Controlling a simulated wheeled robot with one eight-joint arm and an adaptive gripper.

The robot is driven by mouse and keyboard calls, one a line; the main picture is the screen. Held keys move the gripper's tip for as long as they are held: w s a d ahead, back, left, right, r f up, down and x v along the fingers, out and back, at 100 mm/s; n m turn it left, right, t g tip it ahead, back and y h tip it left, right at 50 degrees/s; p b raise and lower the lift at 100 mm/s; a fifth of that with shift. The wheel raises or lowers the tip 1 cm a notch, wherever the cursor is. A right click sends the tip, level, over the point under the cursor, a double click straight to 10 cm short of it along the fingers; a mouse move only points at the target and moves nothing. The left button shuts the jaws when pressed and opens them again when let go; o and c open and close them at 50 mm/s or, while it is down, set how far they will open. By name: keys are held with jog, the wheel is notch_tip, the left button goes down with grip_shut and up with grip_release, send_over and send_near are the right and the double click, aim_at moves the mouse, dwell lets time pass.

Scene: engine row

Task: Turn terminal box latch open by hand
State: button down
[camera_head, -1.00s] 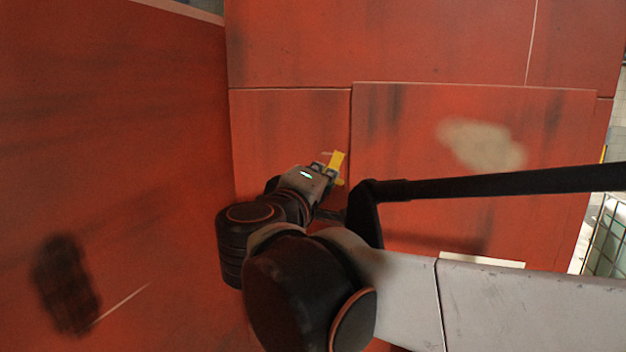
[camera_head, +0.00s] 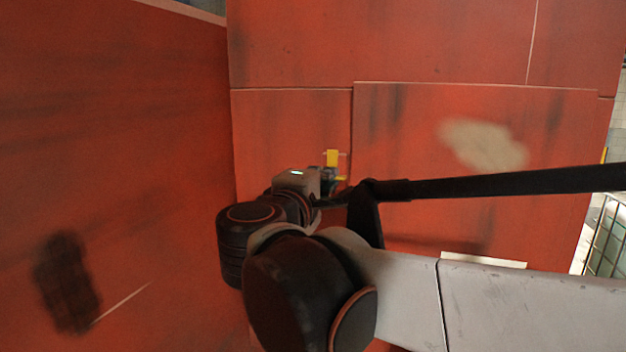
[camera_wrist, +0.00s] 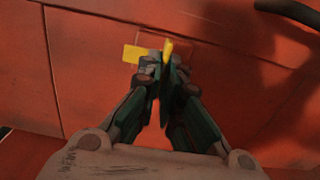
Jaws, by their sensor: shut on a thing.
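The yellow latch (camera_head: 332,158) is on the red panel, left of centre in the head view. It also shows in the wrist view as a yellow bar (camera_wrist: 167,50) between the fingertips and a yellow piece (camera_wrist: 133,54) to its left. My gripper (camera_head: 328,176) is at the panel, its fingers closed together on the latch. In the wrist view the gripper (camera_wrist: 163,68) has its two dark green fingertips at the latch, which partly hide it. The latch bar looks upright in the head view.
A large red panel (camera_head: 480,110) with a pale worn patch fills the background, and a red wall (camera_head: 120,130) stands close on the left. A black bar (camera_head: 500,186) runs across to the right. A wire mesh (camera_head: 605,240) shows at the right edge.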

jog(key=shift+w+r, duration=0.15)
jog(key=shift+r, duration=0.15)
jog(key=c, duration=1.8)
grip_release()
jog(key=shift+w+d+f, duration=0.15)
jog(key=shift+w+f, duration=0.05)
jog(key=shift+w, duration=0.05)
jog(key=v, duration=1.2)
